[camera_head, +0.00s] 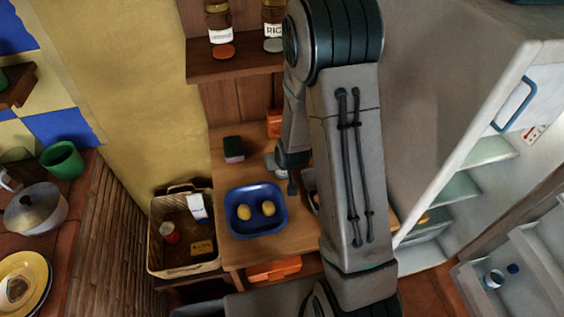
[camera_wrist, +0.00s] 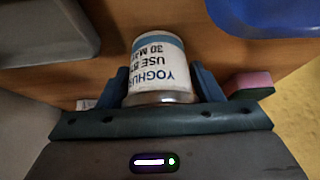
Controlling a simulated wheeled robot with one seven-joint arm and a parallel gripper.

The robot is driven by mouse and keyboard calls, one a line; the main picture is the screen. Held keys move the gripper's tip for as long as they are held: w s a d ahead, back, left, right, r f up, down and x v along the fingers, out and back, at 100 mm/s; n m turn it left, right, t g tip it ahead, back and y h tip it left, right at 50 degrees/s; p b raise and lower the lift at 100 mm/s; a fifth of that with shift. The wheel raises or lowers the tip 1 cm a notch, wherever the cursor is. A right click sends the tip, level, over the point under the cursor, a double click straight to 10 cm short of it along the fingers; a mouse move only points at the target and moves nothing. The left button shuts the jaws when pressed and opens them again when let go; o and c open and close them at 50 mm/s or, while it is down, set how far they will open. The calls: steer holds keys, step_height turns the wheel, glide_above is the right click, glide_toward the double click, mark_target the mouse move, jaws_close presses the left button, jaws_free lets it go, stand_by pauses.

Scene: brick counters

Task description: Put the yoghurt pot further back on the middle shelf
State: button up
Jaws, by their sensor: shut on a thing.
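The yoghurt pot (camera_wrist: 158,52), white with a blue band and printed "YOGHURT USE BY 30 MAR", is between the two blue fingers of my gripper (camera_wrist: 163,84) in the wrist view. My gripper is shut on it, above or at the wooden counter (camera_head: 222,168). In the head view my gripper (camera_head: 288,176) is partly behind my arm, and the pot cannot be made out clearly. The open fridge (camera_head: 440,130) at the right has several pale shelves; its middle shelf (camera_head: 460,188) shows only at its front part.
A blue tray (camera_head: 232,228) with two yellow fruits lies on the counter, near a green and pink sponge (camera_head: 233,148). A basket (camera_head: 154,262) stands at the left. The open fridge door (camera_head: 530,285) is at lower right. A bottle shelf (camera_head: 235,68) is above.

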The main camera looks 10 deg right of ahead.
steer(key=shift+f, duration=0.15)
steer(key=o, duration=1)
steer(key=shift+o, duration=0.2)
